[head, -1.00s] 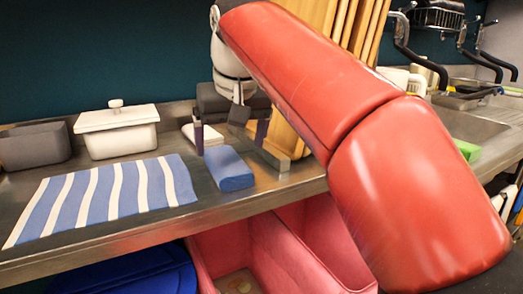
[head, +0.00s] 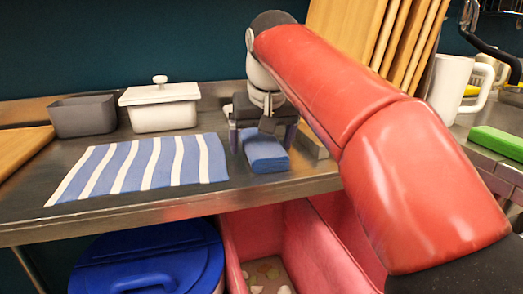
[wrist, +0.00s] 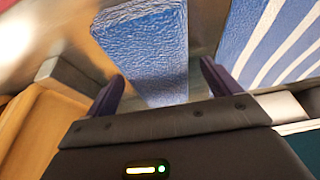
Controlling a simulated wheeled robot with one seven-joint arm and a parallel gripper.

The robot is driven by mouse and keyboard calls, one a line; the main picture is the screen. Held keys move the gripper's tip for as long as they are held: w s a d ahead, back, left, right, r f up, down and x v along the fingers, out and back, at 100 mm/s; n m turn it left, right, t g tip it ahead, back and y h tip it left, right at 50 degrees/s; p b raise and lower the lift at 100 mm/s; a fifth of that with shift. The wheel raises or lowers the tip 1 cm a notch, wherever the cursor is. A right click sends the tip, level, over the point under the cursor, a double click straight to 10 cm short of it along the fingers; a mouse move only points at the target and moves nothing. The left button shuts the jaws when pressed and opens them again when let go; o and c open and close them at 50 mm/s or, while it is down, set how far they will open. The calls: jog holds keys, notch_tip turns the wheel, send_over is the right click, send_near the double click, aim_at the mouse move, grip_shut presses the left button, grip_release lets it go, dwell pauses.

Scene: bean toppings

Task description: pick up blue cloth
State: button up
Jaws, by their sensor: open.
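The blue cloth (head: 266,155) is a thick, textured block lying flat on the steel counter, right of a striped cloth. It also shows in the wrist view (wrist: 148,45), running from the top centre down between the fingers. My gripper (head: 262,138) is open above the far part of the blue cloth, pointing down with a finger to either side of it. In the wrist view my gripper (wrist: 163,75) has its fingers apart, with the blue cloth between them and nothing gripped. I cannot tell whether the fingers touch it. The gripper hides the cloth's far end.
The blue-and-white striped cloth (head: 145,168) lies flat to the left. A white lidded dish (head: 162,112) and a grey container (head: 84,116) stand behind it. Wooden boards (head: 345,35), a white mug (head: 449,88) and a green block (head: 497,142) are to the right. A pink bin (head: 258,240) sits below.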

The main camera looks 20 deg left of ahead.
aim_at(262, 142)
jog(key=shift+c, duration=0.4)
jog(key=c, duration=1)
jog(key=shift+r, duration=0.1)
notch_tip(262, 142, up, 8)
jog(key=shift+w+r+p, duration=0.1)
jog(key=shift+r+p, duration=0.1)
jog(key=shift+p, duration=0.7)
jog(key=shift+r, duration=0.7)
